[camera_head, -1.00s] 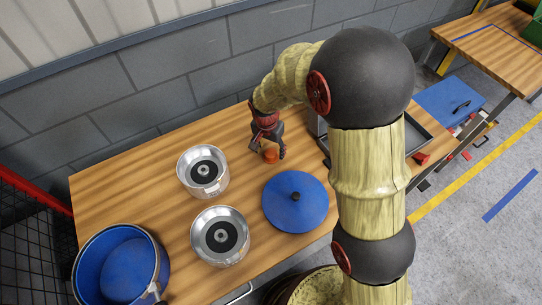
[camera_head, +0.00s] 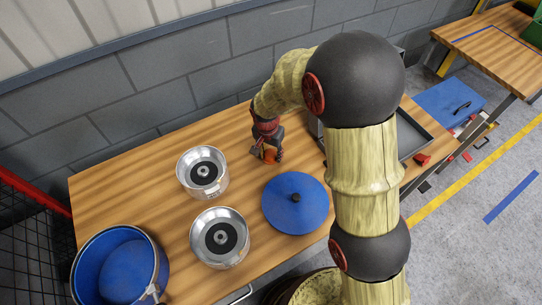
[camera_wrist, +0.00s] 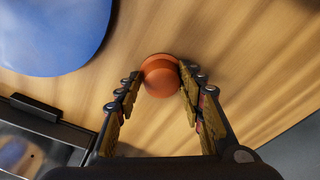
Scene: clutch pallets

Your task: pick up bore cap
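The bore cap is a small round orange-red piece (camera_wrist: 160,77) on the wooden table, between my fingertips in the wrist view. My gripper (camera_head: 266,153) points down at it near the back of the table. In the wrist view my gripper (camera_wrist: 160,76) has its fingers drawn in on both sides of the cap. The right fingertip touches the cap, and the left one is at its edge. The cap appears to rest on the wood. In the head view the fingers mostly hide it.
A blue round lid with a dark knob (camera_head: 295,203) lies just in front of my gripper. Two silver housings (camera_head: 203,172) (camera_head: 219,237) stand to the left. A blue drum (camera_head: 120,265) is at the front left. A grey tray (camera_head: 412,135) lies to the right, behind my arm.

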